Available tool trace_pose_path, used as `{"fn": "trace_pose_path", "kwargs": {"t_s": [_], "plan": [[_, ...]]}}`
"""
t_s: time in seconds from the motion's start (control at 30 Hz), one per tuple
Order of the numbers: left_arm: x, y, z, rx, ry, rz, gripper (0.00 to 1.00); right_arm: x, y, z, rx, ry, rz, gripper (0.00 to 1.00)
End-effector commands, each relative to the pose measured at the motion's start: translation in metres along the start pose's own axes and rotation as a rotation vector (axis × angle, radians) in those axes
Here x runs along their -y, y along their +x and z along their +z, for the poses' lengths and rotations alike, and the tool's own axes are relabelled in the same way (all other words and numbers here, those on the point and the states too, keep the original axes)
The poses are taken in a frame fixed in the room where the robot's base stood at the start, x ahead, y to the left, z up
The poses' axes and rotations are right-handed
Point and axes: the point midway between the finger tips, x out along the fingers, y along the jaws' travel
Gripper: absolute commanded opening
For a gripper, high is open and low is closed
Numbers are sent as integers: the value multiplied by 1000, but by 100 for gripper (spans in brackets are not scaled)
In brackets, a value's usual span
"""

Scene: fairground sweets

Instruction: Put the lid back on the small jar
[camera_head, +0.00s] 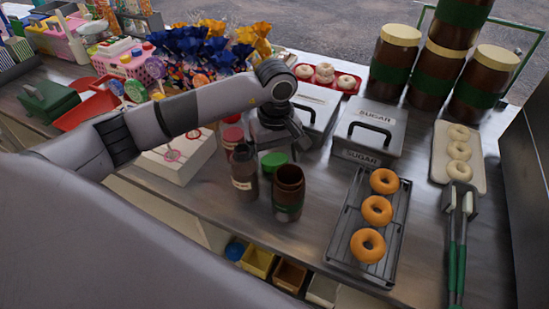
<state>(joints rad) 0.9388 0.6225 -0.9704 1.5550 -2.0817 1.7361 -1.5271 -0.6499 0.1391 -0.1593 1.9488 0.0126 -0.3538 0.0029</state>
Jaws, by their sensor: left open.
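The small jar (288,193) is brown with a green band and stands upright and open on the metal counter. A green round piece (275,161) that looks like its lid lies just behind it, partly hidden by the jar and the neighbouring shaker. My left gripper (299,147) is open and empty, pointing down just behind and above the jar, close to the green piece. It is apart from the jar. Whether it touches the green piece cannot be told. My right gripper is not in view.
A dark shaker (244,173) stands close left of the jar. Sugar boxes (369,128) are behind right. A rack (342,243) with doughnuts and green-handled tongs (457,245) lie right. Large jars (391,65) stand at the back. The counter in front of the jar is narrow.

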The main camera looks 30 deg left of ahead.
Motion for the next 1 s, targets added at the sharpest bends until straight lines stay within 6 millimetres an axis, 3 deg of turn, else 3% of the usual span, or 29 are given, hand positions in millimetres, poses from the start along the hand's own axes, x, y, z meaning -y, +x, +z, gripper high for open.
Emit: {"fn": "trace_pose_path", "kwargs": {"t_s": [0.3, 0.47, 0.5, 1.0], "plan": [[0, 0, 0, 0, 0, 1, 91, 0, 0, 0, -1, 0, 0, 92], [0, 0, 0, -1, 0, 1, 38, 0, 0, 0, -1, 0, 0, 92], [0, 0, 0, -1, 0, 1, 36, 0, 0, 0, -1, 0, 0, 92], [-1, -9, -1, -3, 0, 3, 36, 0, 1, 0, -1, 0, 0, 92]]}}
